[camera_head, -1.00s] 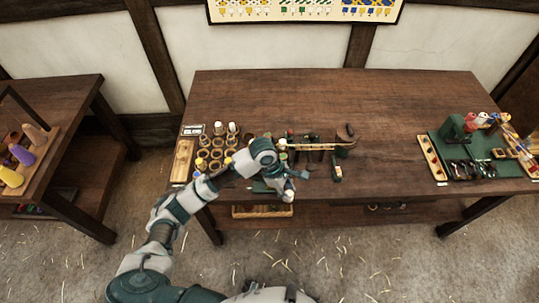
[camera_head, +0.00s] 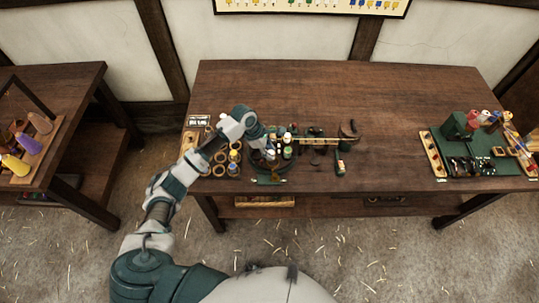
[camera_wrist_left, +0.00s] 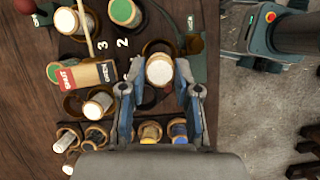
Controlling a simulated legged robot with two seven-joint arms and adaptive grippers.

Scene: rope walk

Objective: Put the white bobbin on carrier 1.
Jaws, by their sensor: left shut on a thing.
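My left gripper (camera_wrist_left: 157,78) is shut on a white bobbin (camera_wrist_left: 160,69), seen from its end between the two fingers. In the head view my left gripper (camera_head: 262,150) is over the left part of the table. The bobbin is held above or at a round dark cup (camera_wrist_left: 156,47) on the dark carrier plate. I cannot tell whether it is seated. The numerals 2 (camera_wrist_left: 122,43) and 3 (camera_wrist_left: 102,46) show on the plate; no 1 is clearly readable, and a finger covers part of that area. My right gripper is not in view.
Around the gripper stand green-topped bobbins (camera_wrist_left: 122,12) and white ones (camera_wrist_left: 98,105). A red and tan tag (camera_wrist_left: 84,75) lies close left. A rack of rings (camera_head: 219,170) holds bobbins. The middle of the table (camera_head: 385,110) is clear; a green tool mat (camera_head: 487,152) lies right.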

